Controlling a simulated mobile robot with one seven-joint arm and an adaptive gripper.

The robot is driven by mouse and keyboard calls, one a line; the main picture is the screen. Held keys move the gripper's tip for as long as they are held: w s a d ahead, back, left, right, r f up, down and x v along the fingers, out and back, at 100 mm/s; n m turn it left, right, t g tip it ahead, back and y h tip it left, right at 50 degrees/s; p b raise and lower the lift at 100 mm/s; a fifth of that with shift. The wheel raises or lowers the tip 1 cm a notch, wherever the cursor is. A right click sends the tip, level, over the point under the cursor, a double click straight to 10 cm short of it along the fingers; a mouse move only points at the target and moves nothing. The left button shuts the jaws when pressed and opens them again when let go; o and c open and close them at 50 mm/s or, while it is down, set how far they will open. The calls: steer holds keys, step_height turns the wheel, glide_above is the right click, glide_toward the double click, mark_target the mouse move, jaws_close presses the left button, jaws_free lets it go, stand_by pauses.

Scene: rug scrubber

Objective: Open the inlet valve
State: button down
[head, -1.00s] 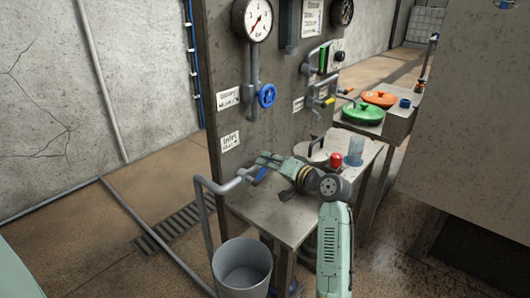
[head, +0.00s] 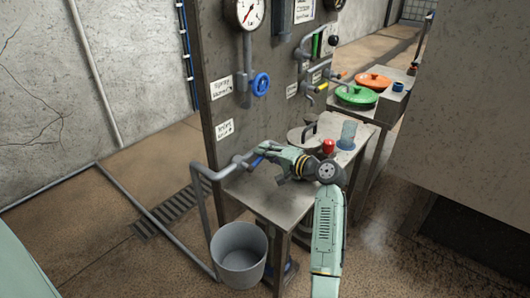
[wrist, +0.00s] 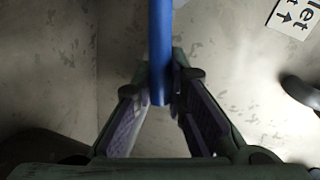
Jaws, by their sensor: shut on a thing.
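The inlet valve shows as a small blue lever (head: 257,161) on a grey pipe (head: 238,161), low on the panel beneath the inlet label (head: 224,130). My gripper (head: 264,149) reaches in from the right and is at the lever, its fingers hiding part of it. In the wrist view the blue lever (wrist: 160,40) runs down from the top edge to between my gripper's fingers (wrist: 161,78), which are shut on its lower end. The pipe joint behind is mostly hidden in the wrist view.
A metal table (head: 243,194) stands below my gripper, with a pot (head: 300,136), a red knob (head: 329,146) and a clear cup (head: 348,133). A grey bucket (head: 239,254) stands on the floor in front.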

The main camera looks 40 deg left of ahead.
steer(key=c, duration=1.6)
jaws_free()
steer(key=shift+d, duration=0.1)
steer(key=v, duration=1.1)
steer(key=shift+d, duration=0.4)
steer(key=shift+c, duration=0.2)
